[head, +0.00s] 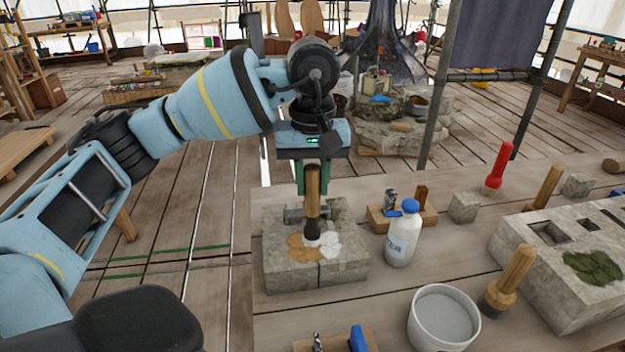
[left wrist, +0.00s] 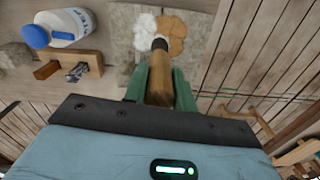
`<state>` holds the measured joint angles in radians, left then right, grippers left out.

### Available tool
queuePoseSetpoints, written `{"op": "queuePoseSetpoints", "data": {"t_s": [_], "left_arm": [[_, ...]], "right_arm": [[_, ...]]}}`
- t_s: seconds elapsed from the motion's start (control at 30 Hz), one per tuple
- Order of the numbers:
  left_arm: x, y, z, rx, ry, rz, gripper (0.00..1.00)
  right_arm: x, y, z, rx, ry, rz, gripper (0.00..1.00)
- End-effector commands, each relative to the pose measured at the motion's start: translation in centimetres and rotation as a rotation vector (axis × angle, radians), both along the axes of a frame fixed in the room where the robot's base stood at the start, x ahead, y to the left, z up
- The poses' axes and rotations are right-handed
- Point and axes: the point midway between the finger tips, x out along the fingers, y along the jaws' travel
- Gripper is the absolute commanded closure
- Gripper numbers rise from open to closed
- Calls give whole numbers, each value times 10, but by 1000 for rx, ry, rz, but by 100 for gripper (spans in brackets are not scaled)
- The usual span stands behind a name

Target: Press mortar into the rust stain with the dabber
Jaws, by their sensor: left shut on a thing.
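My left gripper (head: 313,180) is shut on the wooden handle of the dabber (head: 312,195), which is upright with its dark head down. The dabber's tip meets the top of a grey stone block (head: 290,280), at the border of an orange-brown rust stain (head: 300,252) and a white patch (head: 331,244). Whether the tip touches or hovers just above, I cannot tell. In the left wrist view the dabber (left wrist: 160,75) reaches from the green fingers to the stain (left wrist: 172,30) and white patch (left wrist: 146,30). My right gripper is not in view.
A white bottle with blue cap (head: 402,238) stands right of the block, by a wooden tool holder (head: 385,220). A bucket of grey paste (head: 443,315) and a wooden-handled brush (head: 510,283) are nearer. A long stone with moss (head: 560,300) lies right.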

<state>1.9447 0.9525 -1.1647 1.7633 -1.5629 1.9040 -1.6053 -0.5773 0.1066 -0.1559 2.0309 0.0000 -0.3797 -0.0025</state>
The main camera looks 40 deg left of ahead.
Motion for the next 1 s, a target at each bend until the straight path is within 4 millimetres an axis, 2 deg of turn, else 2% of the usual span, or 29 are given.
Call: {"op": "queuePoseSetpoints", "data": {"t_s": [1.0], "left_arm": [[15, -14, 0, -1, -2, 0, 100]], "right_arm": [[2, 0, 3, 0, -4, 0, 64]]}}
